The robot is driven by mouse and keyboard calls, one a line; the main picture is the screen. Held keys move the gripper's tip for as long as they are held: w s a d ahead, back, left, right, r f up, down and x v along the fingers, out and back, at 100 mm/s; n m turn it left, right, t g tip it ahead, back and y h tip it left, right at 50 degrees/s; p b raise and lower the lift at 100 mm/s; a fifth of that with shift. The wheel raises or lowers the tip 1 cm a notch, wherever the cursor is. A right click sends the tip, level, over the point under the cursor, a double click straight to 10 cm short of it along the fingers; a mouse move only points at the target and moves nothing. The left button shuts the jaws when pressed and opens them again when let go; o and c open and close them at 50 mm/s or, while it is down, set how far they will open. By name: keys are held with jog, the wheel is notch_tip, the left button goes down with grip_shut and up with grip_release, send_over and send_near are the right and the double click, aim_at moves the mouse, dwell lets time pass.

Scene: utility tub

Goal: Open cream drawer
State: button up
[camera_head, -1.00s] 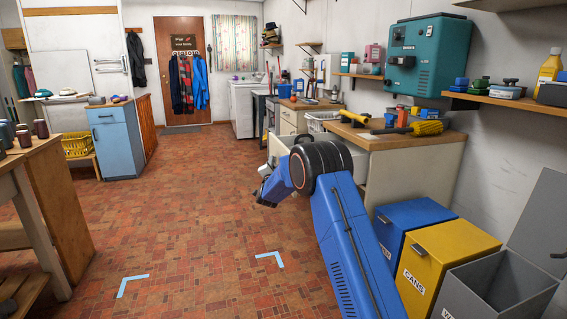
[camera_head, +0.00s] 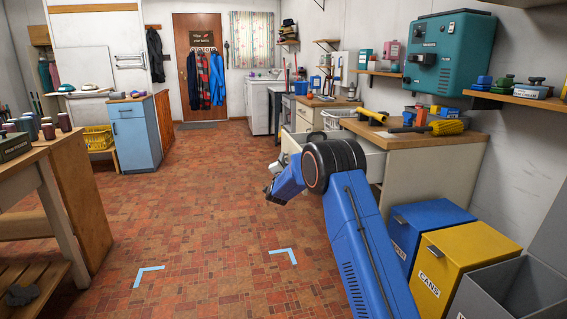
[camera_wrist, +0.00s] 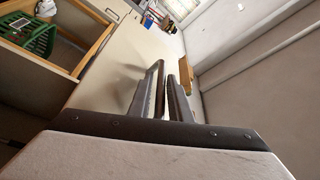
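The cream drawer (camera_head: 362,158) stands pulled out from the wood-topped cream counter on the right in the head view. Its near side wall and part of its inside show. The wrist view shows its pale front face (camera_wrist: 118,62), wooden rim and an open inside with a green crate-like item (camera_wrist: 35,35). My gripper (camera_head: 271,188) is left of and in front of the drawer in the head view. In the wrist view my gripper (camera_wrist: 170,65) has its two dark fingers a little apart, with pale surface between them. I see nothing held. The drawer's handle cannot be made out.
The wooden countertop (camera_head: 455,141) holds yellow and blue tools. A blue bin (camera_head: 432,222), a yellow bin (camera_head: 458,262) and a grey open bin stand at the right. A workbench (camera_head: 75,190) and blue cabinet (camera_head: 135,135) stand left. The tiled floor (camera_head: 215,190) between is clear.

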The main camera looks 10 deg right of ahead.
jog(key=v, duration=1.7)
jog(key=shift+s, duration=0.2)
jog(key=shift+r, duration=0.1)
jog(key=s+d+r+n+g+y, duration=0.1)
jog(key=s+r+n+g+y, duration=0.3)
jog(key=s, duration=0.6)
jog(key=s+d+r+n+g+y, duration=0.1)
jog(key=s+r+n+g+y, duration=0.2)
jog(key=s+r, duration=0.55)
jog(key=s+d+f+n+g, duration=0.2)
jog(key=s+f, duration=0.1)
jog(key=s, duration=1.3)
jog(key=s+d+f+n+g, duration=0.2)
jog(key=s+f+n+g, duration=0.1)
jog(key=s, duration=1.3)
jog(key=s+d+f+n+g+h, duration=0.1)
jog(key=s+d+f+n+g, duration=0.1)
jog(key=s, duration=1.4)
jog(key=shift+d+f+n+g, duration=0.4)
jog(key=shift+d+f+n, duration=0.15)
jog(key=shift+f, duration=0.25)
